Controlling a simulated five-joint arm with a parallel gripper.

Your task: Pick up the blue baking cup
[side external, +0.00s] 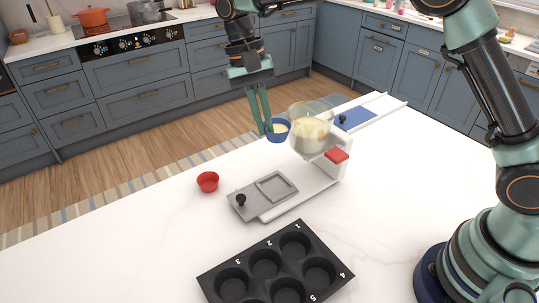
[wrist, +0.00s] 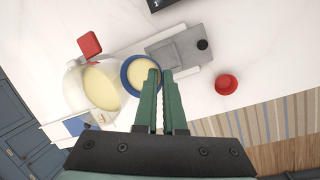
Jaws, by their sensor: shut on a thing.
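The blue baking cup (side external: 278,138) is filled with a pale cream mixture. It is beside the clear bowl, near the far edge of the counter in the side view. In the wrist view the blue cup (wrist: 127,83) is at the fingertips. My gripper (side external: 266,130) points down and is shut on the cup's rim. In the wrist view my gripper (wrist: 161,76) covers the cup's right edge. The cup looks upright and raised, but its exact height cannot be told.
A clear bowl of pale mixture (side external: 312,130) stands close to the cup on a white stand with a red block (side external: 337,155). A grey sliding plate (side external: 252,202), a red cup (side external: 207,181) and a black muffin tin (side external: 270,242) are nearer.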

